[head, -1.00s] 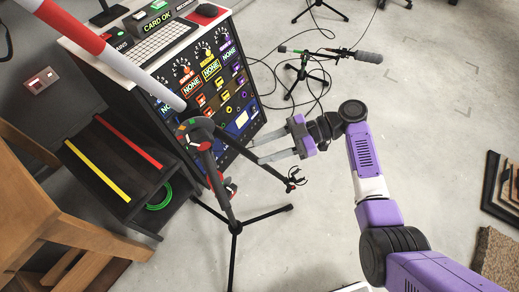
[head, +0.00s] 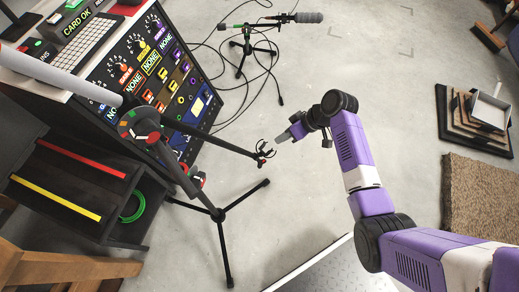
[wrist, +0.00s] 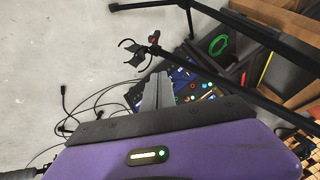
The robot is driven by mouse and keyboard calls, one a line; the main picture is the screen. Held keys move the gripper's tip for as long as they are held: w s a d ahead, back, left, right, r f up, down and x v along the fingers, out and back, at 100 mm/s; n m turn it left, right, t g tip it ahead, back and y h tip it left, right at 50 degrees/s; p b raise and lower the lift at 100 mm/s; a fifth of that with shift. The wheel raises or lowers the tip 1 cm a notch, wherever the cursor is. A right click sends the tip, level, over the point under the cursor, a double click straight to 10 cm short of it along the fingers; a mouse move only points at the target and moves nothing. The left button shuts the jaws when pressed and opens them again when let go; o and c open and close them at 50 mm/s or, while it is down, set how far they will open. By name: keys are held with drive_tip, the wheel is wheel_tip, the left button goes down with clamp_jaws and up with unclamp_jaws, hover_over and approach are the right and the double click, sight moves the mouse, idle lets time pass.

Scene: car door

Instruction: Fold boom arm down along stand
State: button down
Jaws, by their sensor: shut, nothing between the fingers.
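The black tripod stand (head: 206,203) stands on the floor in front of the control panel, its pole tilted in the head view. Its boom arm (head: 215,143) runs from the round top joint (head: 139,125) out to the right, with a small clip (head: 263,152) at its free end. My gripper (head: 282,137) is shut and empty, a little up and right of the clip. In the wrist view my closed fingers (wrist: 155,90) point toward the boom arm (wrist: 215,80), with the clip (wrist: 135,50) just beyond their tips. Whether they touch the boom is unclear.
The control panel (head: 150,75) stands behind the stand, with a black step (head: 70,185) at left. A second stand with a microphone (head: 296,17) is at the back, with cables (head: 235,75) on the floor.

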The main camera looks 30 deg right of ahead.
drive_tip(key=w+a+f+m+b, duration=0.2)
drive_tip(key=a+f, duration=0.4)
drive_tip(key=f, duration=0.4)
drive_tip(key=shift+w+a+f+h+b, duration=0.25)
drive_tip(key=shift+w+b, duration=0.45)
drive_tip(key=shift+w, duration=0.4)
drive_tip(key=s+a+f+y+b, duration=0.1)
drive_tip(key=a+f+b, duration=0.1)
drive_tip(key=a, duration=0.5)
drive_tip(key=shift+s+f, duration=0.2)
drive_tip(key=shift+f, duration=0.35)
drive_tip(key=shift+y, duration=0.25)
